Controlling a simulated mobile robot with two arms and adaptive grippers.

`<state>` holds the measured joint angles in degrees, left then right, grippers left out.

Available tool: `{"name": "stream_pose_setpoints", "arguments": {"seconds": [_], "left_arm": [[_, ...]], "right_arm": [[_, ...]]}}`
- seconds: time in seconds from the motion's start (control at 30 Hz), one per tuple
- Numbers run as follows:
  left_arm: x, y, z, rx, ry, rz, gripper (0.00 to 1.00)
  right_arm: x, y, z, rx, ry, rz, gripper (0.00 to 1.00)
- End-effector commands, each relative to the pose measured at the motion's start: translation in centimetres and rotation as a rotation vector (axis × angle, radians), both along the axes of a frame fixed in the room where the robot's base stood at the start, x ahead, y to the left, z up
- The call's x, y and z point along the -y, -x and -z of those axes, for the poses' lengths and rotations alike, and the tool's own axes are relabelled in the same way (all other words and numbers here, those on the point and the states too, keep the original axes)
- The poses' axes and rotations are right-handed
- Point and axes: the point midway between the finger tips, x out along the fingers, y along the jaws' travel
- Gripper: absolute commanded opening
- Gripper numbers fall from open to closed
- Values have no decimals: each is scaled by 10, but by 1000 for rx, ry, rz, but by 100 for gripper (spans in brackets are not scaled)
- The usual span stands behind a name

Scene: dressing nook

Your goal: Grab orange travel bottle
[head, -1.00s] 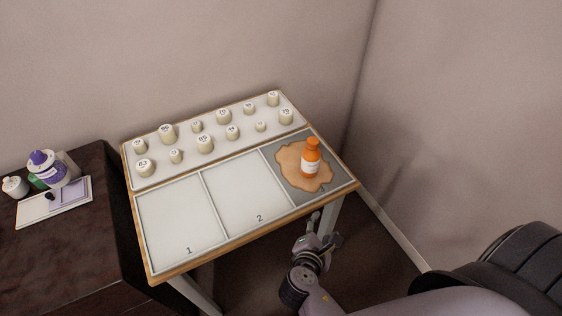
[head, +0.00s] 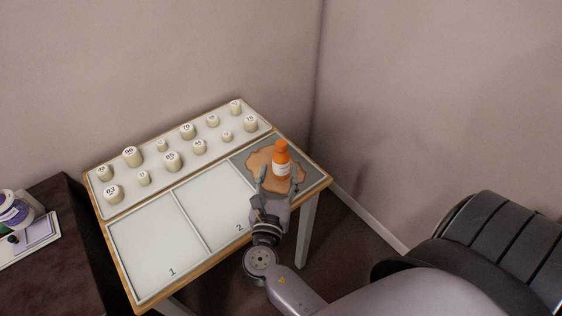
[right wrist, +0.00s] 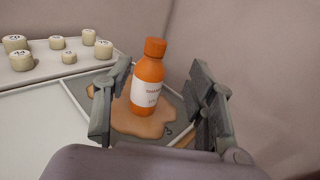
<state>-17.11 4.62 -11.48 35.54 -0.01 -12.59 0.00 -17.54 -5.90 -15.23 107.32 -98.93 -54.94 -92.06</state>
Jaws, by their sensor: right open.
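The orange travel bottle (head: 281,160) stands upright with a white label on a tan, puddle-shaped patch (head: 258,160) in the grey right-hand section of the table. It also shows in the right wrist view (right wrist: 150,80), between the two fingers and beyond them. My right gripper (head: 277,180) is open at the near side of the bottle, with its fingers spread. In the right wrist view the right gripper (right wrist: 160,100) has nothing between its pads that I can see gripped. My left gripper is not in view.
The table (head: 120,283) has white sections marked 1 and 2, both empty. Several numbered cream weights (head: 172,161) stand on a raised back tray (head: 150,180). A dark cabinet (head: 60,270) with toiletries is at left. Walls close in behind and right.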

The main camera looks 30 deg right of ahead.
Motion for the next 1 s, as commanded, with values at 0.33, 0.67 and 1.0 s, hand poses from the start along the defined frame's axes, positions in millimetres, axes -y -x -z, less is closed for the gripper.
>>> {"name": "stream_pose_setpoints", "arguments": {"seconds": [0.33,0.67,1.0], "left_arm": [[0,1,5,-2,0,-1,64],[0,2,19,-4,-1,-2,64],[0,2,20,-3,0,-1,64]], "right_arm": [[33,-37,1,1,-1,-1,51],[55,-70,4,1,0,1,51],[65,-80,3,-1,-1,0,51]]}}
